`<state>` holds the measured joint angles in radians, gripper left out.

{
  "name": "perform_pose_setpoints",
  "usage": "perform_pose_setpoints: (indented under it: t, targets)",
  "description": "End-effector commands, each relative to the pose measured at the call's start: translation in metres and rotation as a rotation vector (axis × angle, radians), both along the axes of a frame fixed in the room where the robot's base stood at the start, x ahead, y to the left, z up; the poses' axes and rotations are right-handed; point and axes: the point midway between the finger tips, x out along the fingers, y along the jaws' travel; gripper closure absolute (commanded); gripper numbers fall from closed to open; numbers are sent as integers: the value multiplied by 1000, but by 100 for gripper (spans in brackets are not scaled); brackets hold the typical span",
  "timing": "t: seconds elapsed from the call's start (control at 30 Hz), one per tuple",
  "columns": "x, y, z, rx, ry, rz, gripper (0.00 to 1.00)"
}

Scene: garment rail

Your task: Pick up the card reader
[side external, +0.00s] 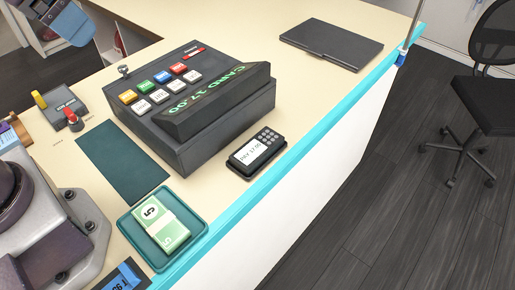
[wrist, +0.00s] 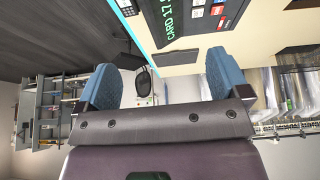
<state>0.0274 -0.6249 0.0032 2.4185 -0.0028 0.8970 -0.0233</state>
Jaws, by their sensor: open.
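The card reader (side external: 257,153) is a small black device with a white screen and keypad. It lies on the counter in front of the cash register, near the cyan edge. In the wrist view it shows at the top edge (wrist: 127,7), partly cut off. My gripper (wrist: 161,82) is open and empty in the wrist view, its two blue fingers wide apart. In the side view only a blue part of it shows at the top left, well away from the card reader and above the counter.
The dark cash register (side external: 195,105) stands close behind the card reader. A green tray (side external: 198,232) with a banknote stack (side external: 160,223) lies at lower left. A dark green mat (side external: 122,162) and a black folder (side external: 331,45) lie flat. The counter right of the reader is clear.

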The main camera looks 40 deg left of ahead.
Motion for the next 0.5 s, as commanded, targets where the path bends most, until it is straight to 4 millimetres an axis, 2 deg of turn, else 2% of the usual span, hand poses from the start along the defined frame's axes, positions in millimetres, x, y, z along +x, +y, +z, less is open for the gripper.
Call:
perform_pose_setpoints:
  t: [0.17, 0.27, 0.37, 0.5]
  targets:
    - [57, -18, -5, -23, 99, -9, 6]
    - [90, -31, -16, -30, 152, -10, 6]
    - [123, -46, -34, -33, 205, -11, 6]
    - [164, -70, -70, -30, 278, -8, 6]
